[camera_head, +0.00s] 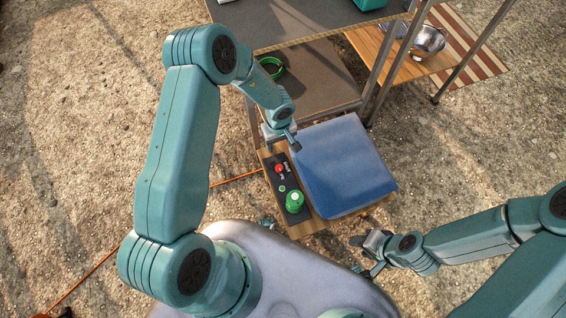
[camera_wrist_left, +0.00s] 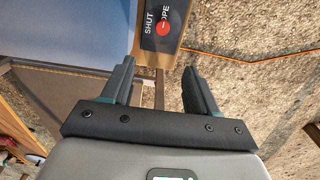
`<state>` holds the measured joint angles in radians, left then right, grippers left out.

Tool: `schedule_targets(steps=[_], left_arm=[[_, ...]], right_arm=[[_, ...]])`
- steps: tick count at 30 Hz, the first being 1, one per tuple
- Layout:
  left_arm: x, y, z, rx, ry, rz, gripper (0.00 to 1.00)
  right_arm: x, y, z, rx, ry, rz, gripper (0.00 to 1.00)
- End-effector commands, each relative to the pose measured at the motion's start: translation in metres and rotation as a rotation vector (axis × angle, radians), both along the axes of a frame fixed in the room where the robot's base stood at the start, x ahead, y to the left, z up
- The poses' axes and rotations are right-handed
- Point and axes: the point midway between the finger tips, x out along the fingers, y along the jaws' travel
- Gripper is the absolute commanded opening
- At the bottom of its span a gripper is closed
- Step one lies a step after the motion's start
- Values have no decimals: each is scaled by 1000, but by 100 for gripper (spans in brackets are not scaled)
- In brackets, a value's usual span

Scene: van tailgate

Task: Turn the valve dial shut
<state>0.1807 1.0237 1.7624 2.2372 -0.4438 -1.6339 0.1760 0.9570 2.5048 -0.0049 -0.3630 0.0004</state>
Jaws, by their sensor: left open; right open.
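A dark control panel (camera_head: 287,187) lies on a wooden board beside a blue box. It carries a red round part (camera_head: 280,169) with white lettering beside it, a small green part (camera_head: 282,188) and a larger green knob (camera_head: 294,201) with a pale top. In the left wrist view the red part (camera_wrist_left: 163,28) sits beside the words "SHUT" and "OPE", partly cut off. I cannot tell which part is the valve dial. My left gripper (camera_head: 282,143) is open and empty, just beyond the panel's red end. My right gripper (camera_head: 367,256) is open and empty, right of the board's near end.
The blue box (camera_head: 343,165) stands close along the panel's right side. A grey-topped shelf (camera_head: 315,85) with metal posts rises behind, holding a green ring (camera_head: 270,67). An orange cord (camera_head: 235,180) runs across the gravel. The ground left of the board is otherwise clear.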

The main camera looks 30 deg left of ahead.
Motion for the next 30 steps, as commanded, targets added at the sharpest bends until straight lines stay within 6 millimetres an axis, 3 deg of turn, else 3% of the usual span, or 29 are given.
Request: schedule_targets(steps=[1, 8, 21, 30], left_arm=[[-3, 0, -10, 0, 3, 0, 59], [-9, 0, -28, -2, 6, -1, 59], [-7, -1, -129, -2, 7, -2, 59], [-4, 0, -171, 0, 4, -3, 59]], right_arm=[[0, 0, -9, 0, 1, 0, 43], [0, 0, -19, 0, 0, 0, 43], [0, 0, -58, 0, 1, 0, 43], [0, 0, -69, 0, 1, 0, 43]])
